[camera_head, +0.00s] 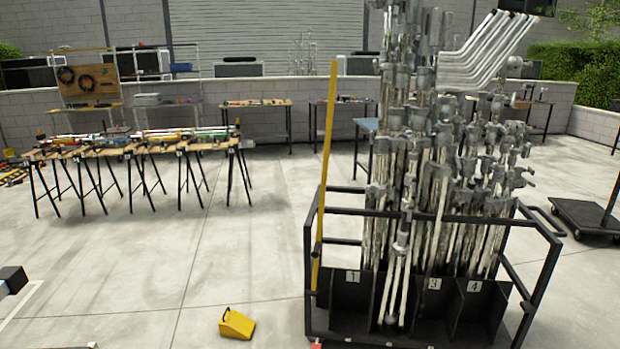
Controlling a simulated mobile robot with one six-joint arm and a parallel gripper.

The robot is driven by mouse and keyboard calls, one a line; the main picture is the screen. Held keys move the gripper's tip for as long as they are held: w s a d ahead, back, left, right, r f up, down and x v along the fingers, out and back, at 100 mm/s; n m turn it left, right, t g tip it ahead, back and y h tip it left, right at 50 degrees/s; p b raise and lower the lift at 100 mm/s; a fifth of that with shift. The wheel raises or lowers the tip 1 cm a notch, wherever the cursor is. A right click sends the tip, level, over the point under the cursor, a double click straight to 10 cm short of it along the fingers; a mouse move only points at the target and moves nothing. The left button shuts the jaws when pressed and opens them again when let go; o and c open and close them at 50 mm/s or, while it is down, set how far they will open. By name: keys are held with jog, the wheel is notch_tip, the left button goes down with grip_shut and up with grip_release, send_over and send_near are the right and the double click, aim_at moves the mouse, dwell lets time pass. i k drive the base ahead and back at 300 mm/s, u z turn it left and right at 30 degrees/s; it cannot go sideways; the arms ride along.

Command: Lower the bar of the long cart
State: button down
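A dark metal cart (345,240) stands at the right of centre, loaded with many upright metal stands (430,170). Its low compartments carry white labels, with 1, 3 and 4 readable. A long yellow bar (325,160) stands raised, nearly upright and slightly tilted, at the cart's left side. Its lower end is by the cart's left frame; how it is joined there is not clear. I cannot tell for certain that this is the long cart. My gripper is not in view.
A yellow wedge (236,323) lies on the floor left of the cart. A flat dark dolly (588,215) with a post stands at the right. Trestle tables (130,148) with tools stand at the back left.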

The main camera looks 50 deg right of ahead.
aim_at(315, 254)
jog(key=z, duration=0.05)
jog(key=i, duration=1)
jog(key=u, duration=0.05)
